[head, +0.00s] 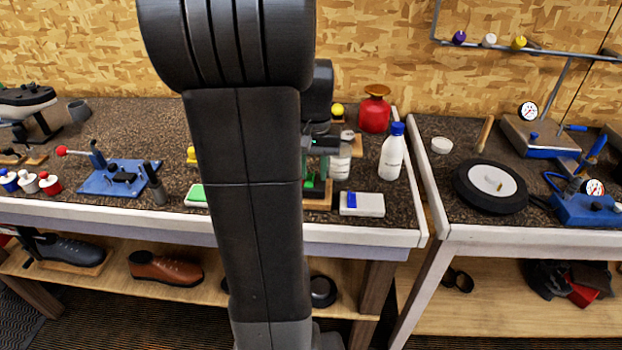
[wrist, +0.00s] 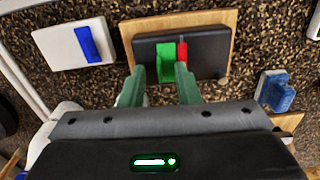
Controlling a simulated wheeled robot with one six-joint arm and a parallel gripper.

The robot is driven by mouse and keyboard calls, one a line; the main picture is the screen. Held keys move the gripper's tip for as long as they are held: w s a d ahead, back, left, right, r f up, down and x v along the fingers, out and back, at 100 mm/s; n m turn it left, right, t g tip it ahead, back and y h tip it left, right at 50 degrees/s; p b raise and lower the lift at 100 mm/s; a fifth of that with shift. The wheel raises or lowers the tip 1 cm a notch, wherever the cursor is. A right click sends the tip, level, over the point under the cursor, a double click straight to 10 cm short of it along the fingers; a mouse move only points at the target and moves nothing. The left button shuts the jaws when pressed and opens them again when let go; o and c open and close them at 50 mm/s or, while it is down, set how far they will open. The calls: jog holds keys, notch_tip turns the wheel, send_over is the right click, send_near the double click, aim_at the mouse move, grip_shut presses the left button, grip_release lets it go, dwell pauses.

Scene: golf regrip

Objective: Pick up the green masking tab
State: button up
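The green masking tab (wrist: 166,56) lies on a dark block (wrist: 210,57) on a wooden board, beside a red tab (wrist: 183,52). In the head view the green tab (head: 309,181) is small and partly hidden by my arm. My gripper (wrist: 160,70) is open and empty. In the wrist view its two green fingers point at the dark block, with the near part of the green tab appearing between the fingertips. Whether the fingers touch the tab cannot be told. In the head view my arm covers much of the gripper.
A white block (wrist: 65,48) with a blue tab (wrist: 89,42) lies left of the board in the wrist view, and a blue block (wrist: 274,92) lies right. A white bottle (head: 391,158) and red container (head: 375,112) stand nearby on the bench.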

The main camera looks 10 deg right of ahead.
grip_shut()
